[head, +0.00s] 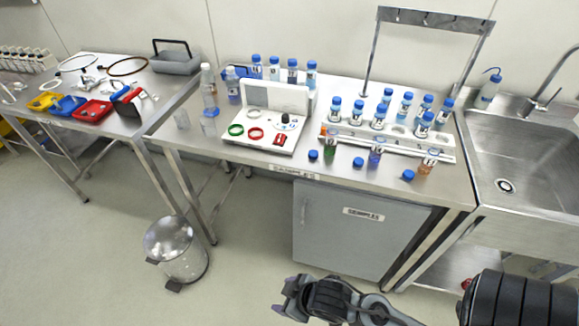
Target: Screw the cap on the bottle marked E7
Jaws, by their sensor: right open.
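Three uncapped bottles stand along the front of the white rack (392,143): one with green liquid (329,147), one with purple liquid (375,157) and one with orange liquid (428,166). Their labels are too small to read, so I cannot tell which is E7. Three loose blue caps lie on the steel bench in front of them: a left cap (313,155), a middle cap (358,162) and a right cap (408,175). My right gripper (282,297) is open and empty, low in front of the bench and well away from the bottles. My left gripper is out of view.
Several blue-capped bottles (405,105) stand behind, under a metal frame (435,22). A white panel box (262,128) is left of the bottles. The sink (525,150) is at the right. A grey cabinet (345,235) is below; a bin (177,250) stands on the floor.

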